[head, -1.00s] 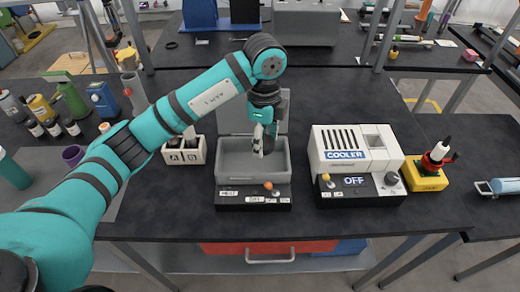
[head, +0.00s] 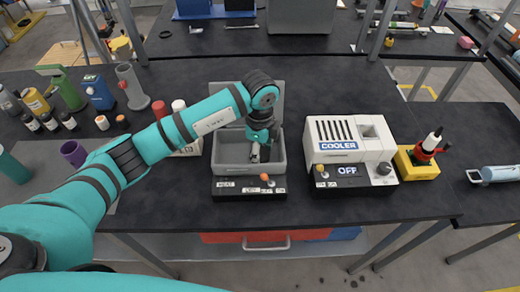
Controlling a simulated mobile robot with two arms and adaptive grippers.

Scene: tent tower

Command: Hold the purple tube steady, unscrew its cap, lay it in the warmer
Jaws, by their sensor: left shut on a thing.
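The warmer (head: 223,172) is a grey open box with its lid raised at the back and a dark front panel labelled HEAT. My left gripper (head: 260,152) points down inside the box, near its right side. It is shut on a small pale thing that I cannot clearly make out; no purple shows on it. A purple cylinder (head: 73,153) stands at the left on the grey mat; I cannot tell whether it is the tube. No separate cap can be made out. My right gripper is out of view.
The white cooler (head: 350,140), its display reading OFF, stands right of the warmer. A yellow block with a red-and-white device (head: 418,162) is beyond it. A white rack (head: 190,149) is partly behind my left arm. Several bottles (head: 50,122) stand at the left. Tabletop behind the warmer is clear.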

